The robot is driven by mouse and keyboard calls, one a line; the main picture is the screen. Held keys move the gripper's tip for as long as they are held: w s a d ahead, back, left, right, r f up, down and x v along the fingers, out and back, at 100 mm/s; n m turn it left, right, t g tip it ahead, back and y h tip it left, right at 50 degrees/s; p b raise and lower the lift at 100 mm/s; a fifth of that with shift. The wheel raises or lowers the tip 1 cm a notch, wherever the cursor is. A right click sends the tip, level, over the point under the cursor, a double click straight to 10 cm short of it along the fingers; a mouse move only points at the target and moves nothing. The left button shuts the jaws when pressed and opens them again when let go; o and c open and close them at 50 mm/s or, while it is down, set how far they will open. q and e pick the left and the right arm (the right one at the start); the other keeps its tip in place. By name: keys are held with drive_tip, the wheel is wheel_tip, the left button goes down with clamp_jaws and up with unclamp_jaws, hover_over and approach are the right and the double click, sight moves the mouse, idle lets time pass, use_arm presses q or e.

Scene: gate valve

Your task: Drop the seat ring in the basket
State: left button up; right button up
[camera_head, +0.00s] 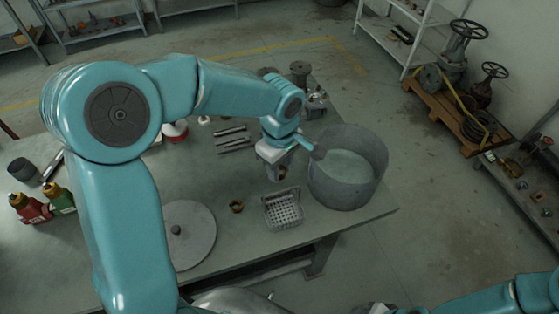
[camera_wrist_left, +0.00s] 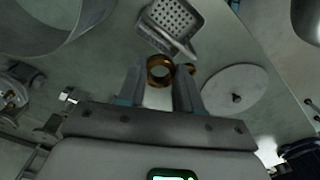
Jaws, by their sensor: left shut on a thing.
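My left gripper (camera_head: 277,177) is shut on the seat ring (camera_wrist_left: 159,71), a bronze ring held between its fingertips in the left wrist view. In the head view the ring is mostly hidden by the gripper. The basket (camera_head: 270,222) is a small light-grey perforated box on the table, just below the gripper in the head view. It also shows in the left wrist view (camera_wrist_left: 172,20), beyond the ring. The ring is above the table, beside the basket in the picture. My right gripper is not in view; only part of that arm shows at the lower right.
A large grey tub (camera_head: 348,190) stands right of the basket. A brass nut-like ring (camera_head: 236,206) and a round grey disc with a knob (camera_head: 188,236) lie to the left. Bottles (camera_head: 60,198) stand at far left. Metal parts (camera_head: 234,138) lie behind.

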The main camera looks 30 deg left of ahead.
use_arm(q)
wheel_tip(320, 180, down, 8)
drive_tip(key=b, duration=0.7)
drive_tip(key=shift+f, duration=0.25)
drive_tip(key=o, duration=0.7)
drive_tip(key=shift+s+r, duration=0.1)
drive_tip(key=shift+s, duration=0.1)
drive_tip(key=o, duration=0.4)
drive_tip(key=shift+w, duration=0.1)
